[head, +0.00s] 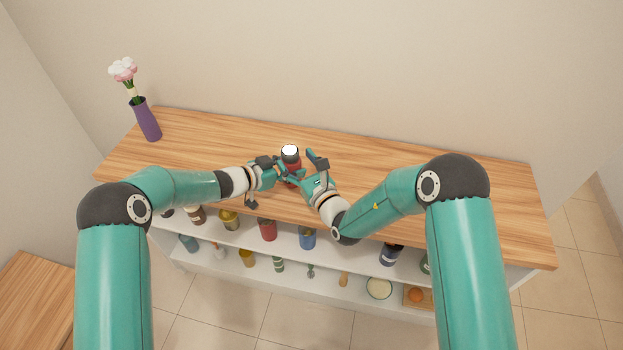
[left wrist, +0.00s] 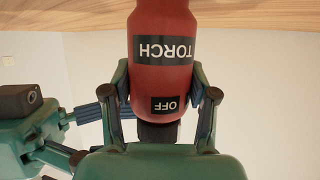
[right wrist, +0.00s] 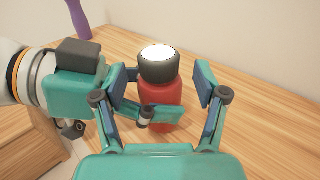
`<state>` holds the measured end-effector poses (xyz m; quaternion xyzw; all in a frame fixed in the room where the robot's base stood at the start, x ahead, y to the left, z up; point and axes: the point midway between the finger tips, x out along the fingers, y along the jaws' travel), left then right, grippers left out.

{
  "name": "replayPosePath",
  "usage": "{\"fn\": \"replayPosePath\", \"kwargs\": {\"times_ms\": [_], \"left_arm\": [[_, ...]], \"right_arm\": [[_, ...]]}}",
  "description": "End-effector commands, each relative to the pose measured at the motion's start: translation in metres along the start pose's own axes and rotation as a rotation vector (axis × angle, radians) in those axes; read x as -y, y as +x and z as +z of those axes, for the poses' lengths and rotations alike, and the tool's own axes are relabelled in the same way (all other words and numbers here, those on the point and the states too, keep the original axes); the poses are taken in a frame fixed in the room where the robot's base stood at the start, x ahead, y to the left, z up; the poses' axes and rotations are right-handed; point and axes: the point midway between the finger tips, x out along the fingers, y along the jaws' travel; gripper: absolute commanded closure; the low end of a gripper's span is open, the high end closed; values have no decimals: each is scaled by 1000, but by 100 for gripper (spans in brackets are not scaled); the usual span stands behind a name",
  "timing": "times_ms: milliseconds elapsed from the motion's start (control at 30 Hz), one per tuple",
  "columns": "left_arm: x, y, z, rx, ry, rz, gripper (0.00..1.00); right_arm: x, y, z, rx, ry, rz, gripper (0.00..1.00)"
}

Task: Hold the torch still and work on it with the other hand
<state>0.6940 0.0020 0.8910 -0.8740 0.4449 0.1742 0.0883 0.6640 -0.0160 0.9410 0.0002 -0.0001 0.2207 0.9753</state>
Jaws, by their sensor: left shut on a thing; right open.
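The torch (head: 291,161) is red with a black head and a white lens, and it stands upright on the wooden counter. In the left wrist view the torch (left wrist: 163,70) appears upside down, with labels reading TORCH and OFF. My left gripper (head: 283,172) is shut on the torch's body from the left; its fingers (left wrist: 161,85) press on both sides. My right gripper (head: 308,165) is open at the torch's right. In the right wrist view its fingers (right wrist: 165,80) stand apart on either side of the torch (right wrist: 160,95), with a gap visible at the right finger.
The wooden counter (head: 420,190) is clear to the right. A purple vase (head: 147,120) with pink flowers stands at its left end. Shelves (head: 345,255) below hold several jars and bottles. A wall (head: 350,70) rises behind the counter.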

Motion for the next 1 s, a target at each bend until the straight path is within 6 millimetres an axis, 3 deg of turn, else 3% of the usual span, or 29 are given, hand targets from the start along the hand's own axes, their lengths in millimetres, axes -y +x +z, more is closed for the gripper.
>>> {"fn": "replayPosePath", "kwargs": {"times_ms": [200, 400, 600, 1000], "left_arm": [[0, 0, 1, 1, -1, -1, 83], [0, 0, 0, 1, -1, -1, 83], [0, 0, 0, 1, 0, -1, 83], [0, 0, 0, 0, 0, -1, 83]], "right_arm": [[1, -45, -1, -4, 2, -2, 28], [1, -74, -1, -1, 1, -2, 28], [1, -83, -1, 0, -1, -2, 28], [1, -83, -2, -3, 36, 0, 28]]}}
